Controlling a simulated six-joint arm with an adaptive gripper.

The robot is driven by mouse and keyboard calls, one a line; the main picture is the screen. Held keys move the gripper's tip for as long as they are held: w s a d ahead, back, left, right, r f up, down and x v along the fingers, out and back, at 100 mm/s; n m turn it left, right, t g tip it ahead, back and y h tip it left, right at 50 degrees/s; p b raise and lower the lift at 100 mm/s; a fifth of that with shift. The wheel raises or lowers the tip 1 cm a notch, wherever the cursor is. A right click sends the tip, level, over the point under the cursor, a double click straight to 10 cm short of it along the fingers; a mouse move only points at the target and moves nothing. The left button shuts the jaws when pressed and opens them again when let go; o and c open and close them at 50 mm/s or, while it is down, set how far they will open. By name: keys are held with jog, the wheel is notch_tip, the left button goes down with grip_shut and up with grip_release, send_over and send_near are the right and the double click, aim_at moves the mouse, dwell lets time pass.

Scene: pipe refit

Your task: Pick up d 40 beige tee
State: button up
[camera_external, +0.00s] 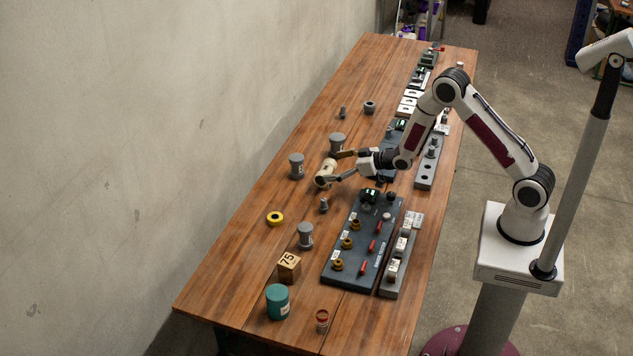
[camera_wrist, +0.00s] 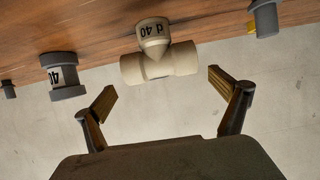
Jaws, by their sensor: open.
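The d 40 beige tee (camera_external: 325,174) lies on the wooden table near its middle, with grey fittings around it. In the wrist view the beige tee (camera_wrist: 160,62) is upper centre, with "d 40" printed on its branch. My gripper (camera_external: 340,167) is open beside the tee, its fingers reaching to the left towards it. In the wrist view my gripper (camera_wrist: 161,88) has its two fingers spread wide, one below each end of the tee in the picture. Nothing is held between them. I cannot tell whether a finger touches the tee.
A grey fitting (camera_external: 338,143) stands close behind the tee and another grey fitting (camera_external: 297,166) stands to its left. A small grey part (camera_external: 324,205) is just in front. A dark panel with valves (camera_external: 362,240) lies to the front right. The table's left side is mostly clear.

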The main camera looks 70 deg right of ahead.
aim_at(326, 168)
jog(key=shift+x, duration=1.65)
jog(key=shift+a, duration=0.1)
jog(key=c, duration=1.2)
